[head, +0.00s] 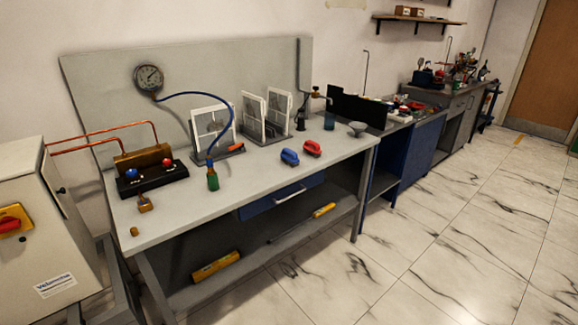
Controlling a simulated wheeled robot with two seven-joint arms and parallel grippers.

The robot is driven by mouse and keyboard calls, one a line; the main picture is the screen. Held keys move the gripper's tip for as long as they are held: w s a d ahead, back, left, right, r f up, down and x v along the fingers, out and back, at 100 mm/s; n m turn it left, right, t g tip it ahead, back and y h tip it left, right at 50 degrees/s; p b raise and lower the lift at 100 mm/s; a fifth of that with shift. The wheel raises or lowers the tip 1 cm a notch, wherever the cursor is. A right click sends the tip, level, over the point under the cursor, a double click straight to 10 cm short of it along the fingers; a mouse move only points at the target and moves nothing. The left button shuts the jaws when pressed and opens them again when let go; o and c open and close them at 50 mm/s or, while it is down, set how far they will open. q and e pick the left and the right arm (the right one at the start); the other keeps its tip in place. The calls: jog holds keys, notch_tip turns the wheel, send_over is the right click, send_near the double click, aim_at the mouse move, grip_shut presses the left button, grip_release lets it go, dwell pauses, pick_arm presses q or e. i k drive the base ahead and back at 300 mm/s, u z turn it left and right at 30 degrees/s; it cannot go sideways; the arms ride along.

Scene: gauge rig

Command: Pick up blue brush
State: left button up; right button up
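A blue brush (290,157) lies on the grey workbench top (240,185), right of the middle and close to the front edge. It looks like a small block with a looped handle. A red brush (312,148) of similar shape lies just to its right, with a small gap between them. Neither of my grippers shows in the head view.
A black valve block (150,176) is at the left. The marble floor in front is clear.

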aim_at(289, 156)
jog(key=z, duration=0.5)
jog(key=i, duration=0.65)
jog(key=z, duration=0.9)
jog(key=i, duration=2.15)
jog(key=u, duration=1.55)
jog(key=i, duration=0.65)
jog(key=u, duration=0.5)
